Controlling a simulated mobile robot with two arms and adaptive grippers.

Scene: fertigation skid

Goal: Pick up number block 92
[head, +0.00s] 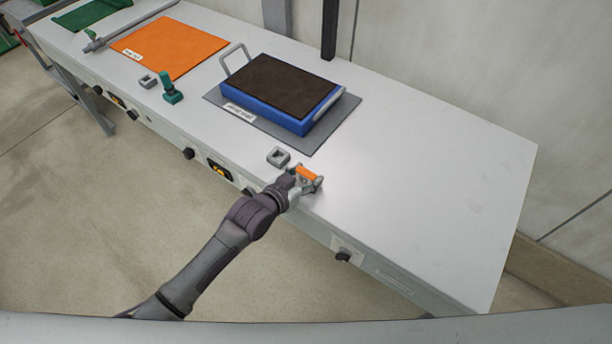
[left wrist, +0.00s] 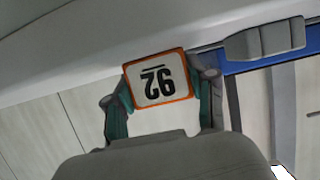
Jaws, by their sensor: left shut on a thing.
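Number block 92 (head: 308,172) is orange in the head view. In the left wrist view the block (left wrist: 158,80) shows a white face with an orange rim and the number 92 upside down. My left gripper (head: 306,179) is shut on the block near the front edge of the grey-white table (head: 440,180). In the left wrist view the fingers of the gripper (left wrist: 160,95) lie on both sides of the block. Whether the block touches the table is hard to tell. My right gripper is not in view.
A grey square socket (head: 278,156) sits just behind and left of my gripper. A blue tray with a dark top (head: 300,126) stands on a grey mat (head: 345,112). An orange mat (head: 170,47), a green knob piece (head: 171,90) and another grey socket (head: 148,81) are farther left. The table's right side is clear.

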